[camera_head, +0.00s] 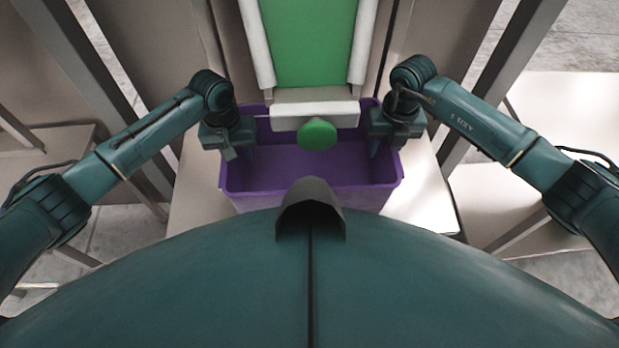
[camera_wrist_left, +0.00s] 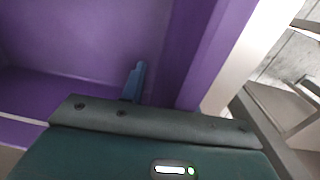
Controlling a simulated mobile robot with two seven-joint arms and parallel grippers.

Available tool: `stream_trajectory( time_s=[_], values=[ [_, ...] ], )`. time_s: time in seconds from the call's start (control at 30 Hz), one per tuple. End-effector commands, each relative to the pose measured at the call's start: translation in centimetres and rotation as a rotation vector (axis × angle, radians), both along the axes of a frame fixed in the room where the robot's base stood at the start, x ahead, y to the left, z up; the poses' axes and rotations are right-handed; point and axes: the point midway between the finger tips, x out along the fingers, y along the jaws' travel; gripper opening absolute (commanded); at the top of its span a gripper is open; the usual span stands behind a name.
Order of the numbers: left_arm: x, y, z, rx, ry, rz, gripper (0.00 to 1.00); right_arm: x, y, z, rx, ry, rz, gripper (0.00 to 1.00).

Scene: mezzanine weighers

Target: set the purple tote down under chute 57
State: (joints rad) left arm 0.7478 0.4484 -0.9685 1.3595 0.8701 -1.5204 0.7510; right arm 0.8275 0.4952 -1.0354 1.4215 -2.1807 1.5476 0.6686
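The purple tote (camera_head: 310,200) is an open bin below the chute's lower end in the head view. Its inside looks empty, and its near side is partly hidden by my body. My left gripper (camera_head: 237,150) is at the tote's left wall, and my right gripper (camera_head: 386,143) is at its right wall. In the left wrist view, one blue finger (camera_wrist_left: 134,82) is inside the tote (camera_wrist_left: 75,45), beside a wall; the other finger is hidden. I cannot tell whether either gripper is clamped. The chute (camera_head: 310,40) has a green bed and white side rails. No number is readable.
A pale table (camera_head: 425,195) shows on both sides of the tote; I cannot tell whether the tote touches it. A white crosspiece (camera_head: 330,112) with a green knob (camera_head: 317,134) overhangs the tote's far part. Grey posts (camera_head: 515,45) stand either side.

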Motion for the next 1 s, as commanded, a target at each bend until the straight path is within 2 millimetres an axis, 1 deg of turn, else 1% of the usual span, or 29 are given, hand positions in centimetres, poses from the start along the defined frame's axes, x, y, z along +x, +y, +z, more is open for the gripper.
stream_trajectory(
  time_s=[0.23,0.37,0.47,0.7,0.8,0.9,1.0],
  values=[
    [0.1,0.3,0.1,0.005,0.000,0.004,0.33,0.1,-0.3,0.0,-0.006,0.001,-0.004,0.37],
    [0.1,0.4,0.9,0.005,-0.001,0.004,0.33,0.1,-0.4,0.0,-0.008,0.001,-0.006,0.37],
    [0.2,0.4,2.6,0.005,-0.004,0.004,0.33,0.1,-0.4,0.0,-0.009,0.001,-0.006,0.37],
    [0.1,0.6,7.8,0.003,-0.006,0.003,0.33,0.1,-0.5,-0.1,-0.010,0.002,-0.007,0.37],
    [0.1,0.7,9.6,0.003,-0.004,0.002,0.33,0.1,-0.5,-0.1,-0.010,0.002,-0.007,0.37],
    [0.1,0.7,10.9,0.003,-0.003,0.001,0.33,0.1,-0.5,-0.1,-0.010,0.002,-0.007,0.37],
    [0.0,0.7,11.7,0.003,-0.001,0.002,0.33,0.1,-0.5,-0.1,-0.010,0.002,-0.007,0.37]
  ],
)
